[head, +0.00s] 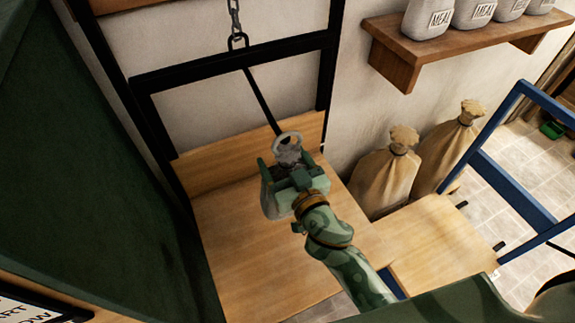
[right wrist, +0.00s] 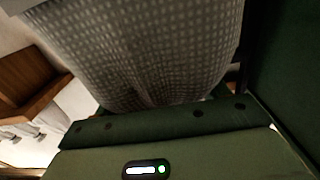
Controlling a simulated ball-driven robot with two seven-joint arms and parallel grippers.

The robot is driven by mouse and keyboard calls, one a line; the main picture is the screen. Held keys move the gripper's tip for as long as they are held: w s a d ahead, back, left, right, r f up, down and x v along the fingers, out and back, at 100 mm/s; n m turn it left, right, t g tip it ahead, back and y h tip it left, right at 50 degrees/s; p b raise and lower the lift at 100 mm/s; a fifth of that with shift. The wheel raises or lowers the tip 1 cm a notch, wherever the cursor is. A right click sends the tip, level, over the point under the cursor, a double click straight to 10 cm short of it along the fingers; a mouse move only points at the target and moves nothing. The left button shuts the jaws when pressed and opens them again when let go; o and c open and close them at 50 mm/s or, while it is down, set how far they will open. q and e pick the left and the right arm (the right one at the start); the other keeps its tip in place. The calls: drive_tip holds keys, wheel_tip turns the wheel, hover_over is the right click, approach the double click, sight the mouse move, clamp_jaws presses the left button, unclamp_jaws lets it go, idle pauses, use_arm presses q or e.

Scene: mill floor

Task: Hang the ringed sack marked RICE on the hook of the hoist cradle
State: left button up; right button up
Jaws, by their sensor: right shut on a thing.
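A grey-white sack (head: 268,198) with a pale metal ring (head: 288,140) at its top is held in my right gripper (head: 290,175), over the cradle's wooden deck. Its woven cloth (right wrist: 140,45) fills the top of the right wrist view; its lettering is hidden. The right gripper is shut on the sack near its neck. The hoist cradle (head: 140,88) is a black frame hanging from a chain. Its dark hook rod (head: 262,100) slants down to the ring. The rod's tip is not clear, so I cannot tell whether the ring is on it. My left gripper is not in view.
A wooden shelf (head: 395,50) with several MEAL sacks is at the upper right. Two tan sacks (head: 385,180) stand by the wall. A blue-framed cart (head: 505,185) is at the right. A large dark green surface (head: 80,150) closes off the left side.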

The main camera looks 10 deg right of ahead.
drive_tip(key=shift+w+a+f+b, duration=0.15)
drive_tip(key=shift+w+f+b, duration=0.15)
drive_tip(key=shift+w, duration=0.5)
drive_tip(key=shift+w+a+f+b, duration=0.25)
drive_tip(key=shift+w+b, duration=0.1)
drive_tip(key=shift+w, duration=0.5)
drive_tip(key=shift+w+a+f+b, duration=0.1)
drive_tip(key=shift+w+f+b, duration=0.2)
drive_tip(key=shift+w, duration=0.5)
drive_tip(key=o, duration=2)
drive_tip(key=shift+o, duration=0.7)
drive_tip(key=s+d+b, duration=0.1)
drive_tip(key=s+d, duration=0.2)
drive_tip(key=s, duration=1.3)
drive_tip(key=shift+s+f, duration=0.15)
